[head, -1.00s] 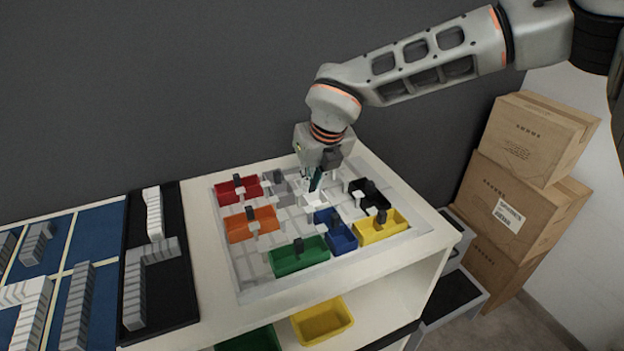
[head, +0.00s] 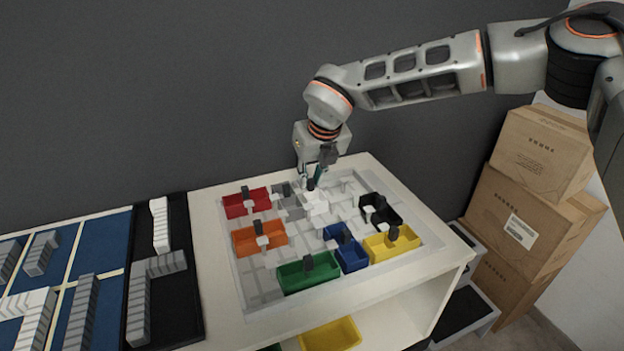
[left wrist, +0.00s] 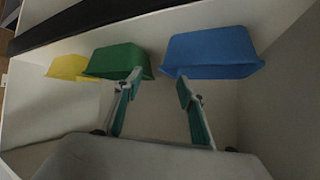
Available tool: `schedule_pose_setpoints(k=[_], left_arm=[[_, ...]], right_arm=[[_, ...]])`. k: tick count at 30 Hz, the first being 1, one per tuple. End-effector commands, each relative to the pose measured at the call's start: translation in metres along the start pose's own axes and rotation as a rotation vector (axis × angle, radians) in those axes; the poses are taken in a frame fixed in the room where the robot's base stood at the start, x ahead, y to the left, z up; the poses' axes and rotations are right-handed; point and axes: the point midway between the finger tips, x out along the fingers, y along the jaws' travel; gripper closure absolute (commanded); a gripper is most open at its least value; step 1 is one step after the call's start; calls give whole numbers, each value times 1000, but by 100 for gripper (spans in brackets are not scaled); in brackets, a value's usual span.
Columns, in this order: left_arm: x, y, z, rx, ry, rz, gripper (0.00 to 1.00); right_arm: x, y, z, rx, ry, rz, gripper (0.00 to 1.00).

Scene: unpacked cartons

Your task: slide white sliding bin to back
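The white sliding bin (head: 316,207) is in the tray of coloured bins (head: 250,307), toward the tray's back, with a dark knob on it. My right gripper (head: 311,177) is directly over it. Its two fingers look apart, at either side of the knob's top; I cannot tell whether they touch it. The gripper body hides part of the tray's back edge. My left gripper (left wrist: 157,88) shows only in the left wrist view, open and empty, in front of a green bin (left wrist: 118,60) and a blue bin (left wrist: 212,52).
Red (head: 247,204), orange (head: 259,239), green (head: 308,275), blue (head: 352,256), yellow (head: 391,245) and black (head: 381,211) bins share the tray. A dark wall (head: 130,90) is behind. Cartons (head: 520,215) are stacked at the right. A yellow bin (head: 330,336) sits on the shelf below.

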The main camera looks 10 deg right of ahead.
Motion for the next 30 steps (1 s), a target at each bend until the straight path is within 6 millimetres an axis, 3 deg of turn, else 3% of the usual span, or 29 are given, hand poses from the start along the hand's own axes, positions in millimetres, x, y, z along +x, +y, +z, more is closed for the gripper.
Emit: schedule_pose_setpoints(k=[14,30], left_arm=[[0,1,2,1,-3,1,60],[0,1,1,-1,-1,1,60]], right_arm=[[-7,0,-1,2,3,0,72],[-103,0,0,2,2,1,72]])
